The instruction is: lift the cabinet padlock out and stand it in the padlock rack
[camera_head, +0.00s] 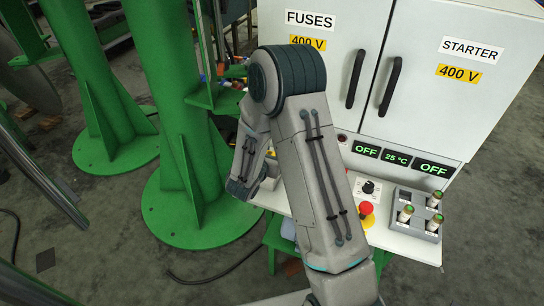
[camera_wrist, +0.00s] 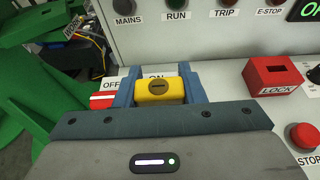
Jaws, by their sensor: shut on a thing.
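The red block marked LOCK (camera_wrist: 257,78), apparently the padlock rack, stands to the right with an empty dark slot on top. In the head view my arm hides the padlock and this rack.
A red part (camera_wrist: 103,101) lies just left of my gripper. The red stop button (camera_wrist: 304,136) is at the right. The upright cabinet panel (camera_wrist: 205,48) rises behind. In the head view, a grey holder (camera_head: 410,222) with several green-topped pieces stands at the right.

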